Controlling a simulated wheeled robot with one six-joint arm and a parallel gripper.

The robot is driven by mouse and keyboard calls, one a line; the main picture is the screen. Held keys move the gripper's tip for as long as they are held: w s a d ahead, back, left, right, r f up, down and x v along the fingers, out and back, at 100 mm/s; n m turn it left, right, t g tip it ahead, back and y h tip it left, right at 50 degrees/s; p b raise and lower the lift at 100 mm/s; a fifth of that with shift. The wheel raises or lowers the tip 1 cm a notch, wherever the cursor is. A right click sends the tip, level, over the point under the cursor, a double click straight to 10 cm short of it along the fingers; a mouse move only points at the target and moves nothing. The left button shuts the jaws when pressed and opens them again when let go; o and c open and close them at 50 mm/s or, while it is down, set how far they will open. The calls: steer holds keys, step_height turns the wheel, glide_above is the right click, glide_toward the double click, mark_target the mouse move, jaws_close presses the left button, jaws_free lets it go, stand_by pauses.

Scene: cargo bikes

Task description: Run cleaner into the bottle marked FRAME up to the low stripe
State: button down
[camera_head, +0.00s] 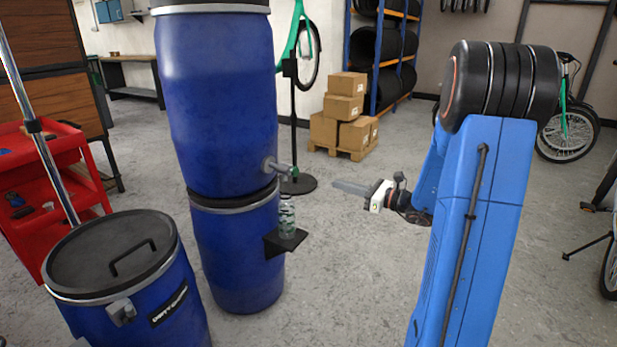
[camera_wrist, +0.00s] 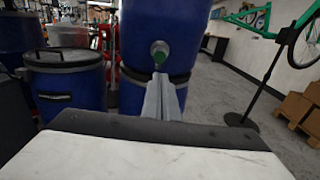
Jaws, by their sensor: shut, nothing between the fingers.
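A blue drum (camera_head: 215,105) stands on a second blue drum (camera_head: 238,255). A metal tap (camera_head: 279,167) with a green end sticks out low on the upper drum. A clear, greenish bottle (camera_head: 287,217) stands upright on a small black shelf (camera_head: 287,242) below the tap. Its marking and stripes are too small to read. My gripper (camera_head: 340,187) is shut and empty, right of the tap and bottle and apart from both. In the wrist view its fingers (camera_wrist: 160,95) point toward the tap (camera_wrist: 160,50); the bottle cannot be made out there.
A lidded blue drum (camera_head: 115,265) with a dark label stands at front left, beside a red cart (camera_head: 50,190). Cardboard boxes (camera_head: 343,112) on a pallet and a bike stand (camera_head: 298,184) are behind.

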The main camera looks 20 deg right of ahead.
mark_target(297, 172)
steer(key=x, duration=1.3)
steer(key=shift+a, duration=0.1)
steer(key=shift+w+a, duration=0.25)
steer(key=shift+w, duration=0.15)
steer(key=shift+x, duration=0.85)
stand_by(2.9)
